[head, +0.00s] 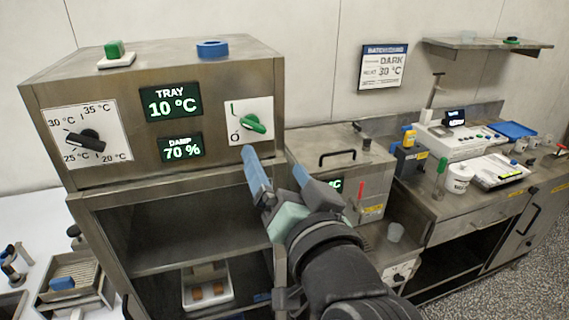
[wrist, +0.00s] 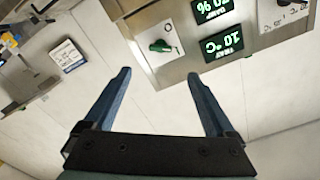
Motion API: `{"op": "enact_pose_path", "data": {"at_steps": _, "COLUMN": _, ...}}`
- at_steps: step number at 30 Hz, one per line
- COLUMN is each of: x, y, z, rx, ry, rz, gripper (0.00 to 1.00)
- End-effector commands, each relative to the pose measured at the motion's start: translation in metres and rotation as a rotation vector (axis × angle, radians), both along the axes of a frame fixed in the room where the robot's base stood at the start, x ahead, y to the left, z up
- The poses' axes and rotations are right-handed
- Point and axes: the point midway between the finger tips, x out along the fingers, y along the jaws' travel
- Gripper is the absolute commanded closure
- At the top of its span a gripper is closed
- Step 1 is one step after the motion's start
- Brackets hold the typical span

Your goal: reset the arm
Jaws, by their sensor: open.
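My gripper (head: 275,172) is open and empty, with its two blue fingers spread apart. In the head view it is raised in front of the steel cabinet (head: 180,60), just below and right of the green switch knob (head: 253,123). In the wrist view my gripper (wrist: 158,85) shows nothing between the fingers but pale wall. The wrist view also shows the green knob (wrist: 160,46) beyond the fingertips, apart from them. My arm hides part of the smaller steel box to the right.
The cabinet has an open shelf space below, with a white tray (head: 207,288) inside. A green block (head: 114,48) and a blue ring (head: 212,48) sit on top. At right, a steel counter (head: 440,205) holds a scale, bottles and trays. A wall shelf (head: 487,43) is above.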

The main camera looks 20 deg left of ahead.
Motion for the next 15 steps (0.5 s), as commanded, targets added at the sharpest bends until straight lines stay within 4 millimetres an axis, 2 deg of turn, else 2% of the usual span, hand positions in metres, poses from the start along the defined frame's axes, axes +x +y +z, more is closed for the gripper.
{"op": "enact_pose_path", "data": {"at_steps": 2, "x": 0.001, "y": -0.005, "z": 0.012, "rx": -0.013, "ry": -0.042, "rz": -0.030, "gripper": 0.10}}
{"op": "enact_pose_path", "data": {"at_steps": 4, "x": 0.002, "y": -0.016, "z": 0.036, "rx": -0.039, "ry": -0.127, "rz": -0.094, "gripper": 0.10}}
{"op": "enact_pose_path", "data": {"at_steps": 8, "x": -0.009, "y": -0.049, "z": 0.107, "rx": -0.112, "ry": -0.375, "rz": -0.290, "gripper": 0.10}}
{"op": "enact_pose_path", "data": {"at_steps": 9, "x": -0.017, "y": -0.060, "z": 0.131, "rx": -0.135, "ry": -0.459, "rz": -0.356, "gripper": 0.10}}
{"op": "enact_pose_path", "data": {"at_steps": 12, "x": -0.044, "y": -0.083, "z": 0.183, "rx": -0.187, "ry": -0.647, "rz": -0.512, "gripper": 0.10}}
{"op": "enact_pose_path", "data": {"at_steps": 15, "x": -0.073, "y": -0.100, "z": 0.221, "rx": -0.225, "ry": -0.792, "rz": -0.637, "gripper": 0.10}}
